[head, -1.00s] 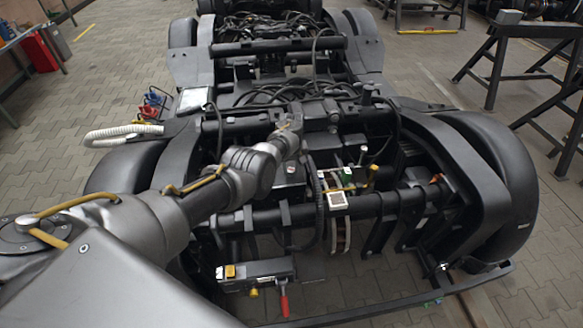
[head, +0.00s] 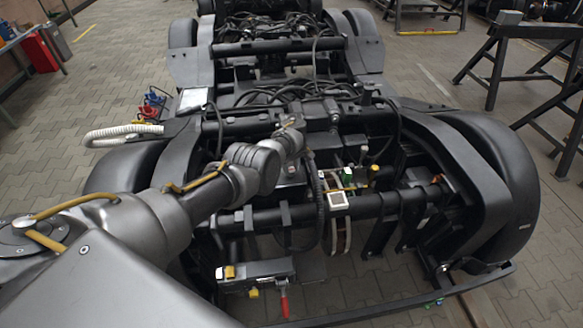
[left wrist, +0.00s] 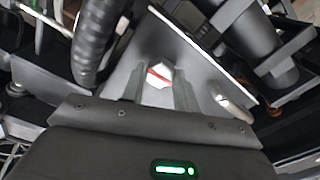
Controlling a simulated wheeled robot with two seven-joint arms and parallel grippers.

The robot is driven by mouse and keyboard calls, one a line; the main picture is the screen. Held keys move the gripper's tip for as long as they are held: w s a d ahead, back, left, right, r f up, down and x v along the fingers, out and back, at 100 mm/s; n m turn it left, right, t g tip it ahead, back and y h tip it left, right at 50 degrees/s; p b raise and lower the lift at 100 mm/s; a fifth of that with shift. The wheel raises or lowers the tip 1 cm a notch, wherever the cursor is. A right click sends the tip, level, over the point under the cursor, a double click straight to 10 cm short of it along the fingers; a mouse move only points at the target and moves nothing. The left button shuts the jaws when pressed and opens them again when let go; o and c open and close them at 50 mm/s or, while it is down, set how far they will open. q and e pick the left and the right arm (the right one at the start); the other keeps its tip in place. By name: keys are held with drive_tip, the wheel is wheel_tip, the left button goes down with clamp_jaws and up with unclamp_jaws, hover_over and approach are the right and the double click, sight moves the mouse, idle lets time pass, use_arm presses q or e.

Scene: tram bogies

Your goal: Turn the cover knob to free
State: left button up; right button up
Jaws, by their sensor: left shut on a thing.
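The cover knob (left wrist: 161,72), pale with a red stripe, sits between the fingers of my left gripper (left wrist: 159,88) in the left wrist view. The fingers are shut on it from both sides. The knob is on a flat grey cover plate (left wrist: 150,45) with a bright edge. In the head view my left arm reaches over the near end of the bogie, and the fingertips and knob are hidden there by my wrist. My right gripper is not in view.
The dark bogie frame (head: 350,205) surrounds the arm with bars and cables. A thick ribbed hose (left wrist: 95,38) runs close to the left gripper. A box with a red-handled lever (head: 285,302) sits at the front. Black trestles (head: 495,65) stand at the right.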

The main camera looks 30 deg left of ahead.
sight(291, 169)
use_arm(q)
drive_tip(key=shift+w, duration=0.1)
drive_tip(key=o, duration=0.9)
drive_tip(key=shift+d, duration=0.1)
drive_tip(key=shift+o, duration=0.4)
wheel_tip(291, 169, up, 11)
drive_tip(key=p, duration=0.4)
drive_tip(key=shift+p, duration=0.3)
